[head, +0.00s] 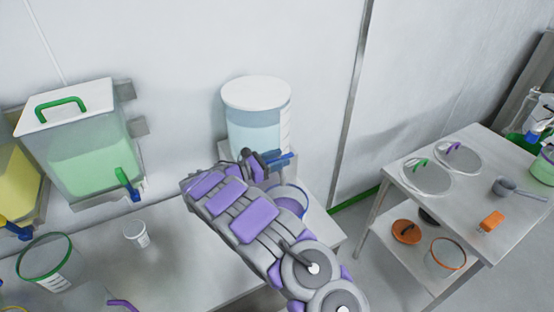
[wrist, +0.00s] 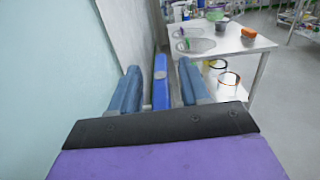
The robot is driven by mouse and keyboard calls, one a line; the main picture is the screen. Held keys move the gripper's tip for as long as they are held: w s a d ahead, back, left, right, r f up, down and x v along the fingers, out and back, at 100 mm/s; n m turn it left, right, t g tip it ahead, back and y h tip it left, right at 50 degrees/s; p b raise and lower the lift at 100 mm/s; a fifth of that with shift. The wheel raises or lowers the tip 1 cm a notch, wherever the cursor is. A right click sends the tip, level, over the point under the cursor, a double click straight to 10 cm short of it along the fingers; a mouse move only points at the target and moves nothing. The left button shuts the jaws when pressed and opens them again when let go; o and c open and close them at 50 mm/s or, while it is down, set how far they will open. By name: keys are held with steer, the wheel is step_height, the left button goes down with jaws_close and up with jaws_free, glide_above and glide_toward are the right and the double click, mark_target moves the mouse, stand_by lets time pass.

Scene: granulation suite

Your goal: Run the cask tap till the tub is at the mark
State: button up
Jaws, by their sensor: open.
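A clear cask (head: 255,128) with a white lid and pale blue liquid stands against the wall in the head view. Its blue tap handle (head: 282,160) sticks out at the lower front, and in the wrist view the handle (wrist: 160,82) stands upright between my fingers. My gripper (head: 264,165) is open around the handle, with a gap showing on both sides. It also shows in the wrist view (wrist: 160,88). A blue-rimmed tub (head: 304,200) sits below the tap, partly hidden behind my arm. Its mark and liquid level cannot be made out.
A green-liquid cask (head: 85,160) and a yellow-liquid cask (head: 14,185) are at left. A small white cup (head: 136,234) and a green-rimmed tub (head: 46,262) stand on the bench. A side table (head: 462,205) at right holds lids and a scoop.

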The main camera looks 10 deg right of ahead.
steer(key=shift+c, duration=0.4)
jaws_close()
steer(key=shift+r, duration=0.1)
steer(key=shift+r+n+t+y, duration=0.15)
steer(key=shift+n+t+y, duration=1.05)
steer(key=shift+t, duration=0.8)
steer(key=shift+s+n+t+y+b, duration=0.1)
steer(key=shift+n+t+y+b, duration=0.7)
steer(key=shift+n+t, duration=0.5)
